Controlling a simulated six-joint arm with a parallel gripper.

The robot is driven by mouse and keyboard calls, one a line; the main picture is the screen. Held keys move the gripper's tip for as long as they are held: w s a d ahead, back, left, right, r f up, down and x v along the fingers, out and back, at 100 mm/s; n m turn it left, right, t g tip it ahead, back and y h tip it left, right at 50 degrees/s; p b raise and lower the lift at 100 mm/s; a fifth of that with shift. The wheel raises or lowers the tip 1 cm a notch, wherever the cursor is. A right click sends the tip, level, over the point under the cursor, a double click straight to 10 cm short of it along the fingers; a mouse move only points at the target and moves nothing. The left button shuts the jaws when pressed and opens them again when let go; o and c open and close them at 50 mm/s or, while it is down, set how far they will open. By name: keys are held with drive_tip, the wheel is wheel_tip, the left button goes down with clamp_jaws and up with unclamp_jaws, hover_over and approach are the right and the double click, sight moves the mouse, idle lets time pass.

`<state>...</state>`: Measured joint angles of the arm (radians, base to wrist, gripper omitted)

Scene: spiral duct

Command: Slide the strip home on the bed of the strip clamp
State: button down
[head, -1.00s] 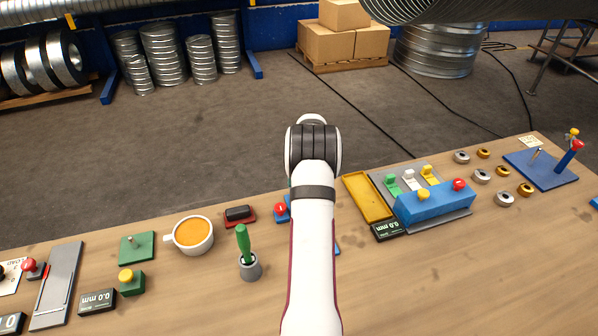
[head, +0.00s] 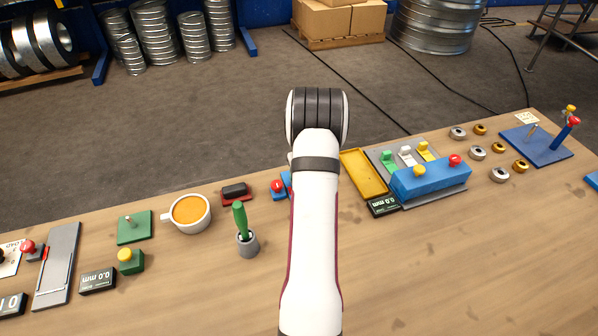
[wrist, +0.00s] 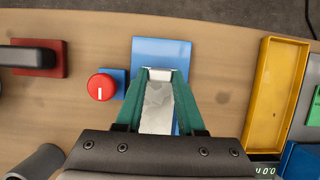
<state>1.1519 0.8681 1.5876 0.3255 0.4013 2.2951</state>
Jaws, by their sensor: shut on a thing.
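In the wrist view, the silver metal strip (wrist: 157,105) lies lengthwise between the two green fingers of my gripper (wrist: 160,76). My gripper is shut on it. The strip is over the blue bed of the strip clamp (wrist: 161,52), and a bright pale part shows between the fingertips. I cannot tell whether the strip touches the bed. A red knob (wrist: 102,87) on a blue block stands just left of the fingers and also shows in the head view (head: 278,187). In the head view my arm hides the bed, the strip and my gripper.
A yellow tray (wrist: 275,95) lies right of the clamp. A dark-handled red block (wrist: 40,58) lies left. In the head view, a grey cup with a green-handled tool (head: 247,244) and an orange-filled mug (head: 190,213) stand left of my arm. Bare table lies in front.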

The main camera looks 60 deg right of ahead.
drive_tip(key=shift+s+a+f, duration=0.1)
drive_tip(key=shift+s+a, duration=0.1)
idle(0.4)
unclamp_jaws()
idle(0.3)
wheel_tip(320, 180, up, 7)
idle(0.7)
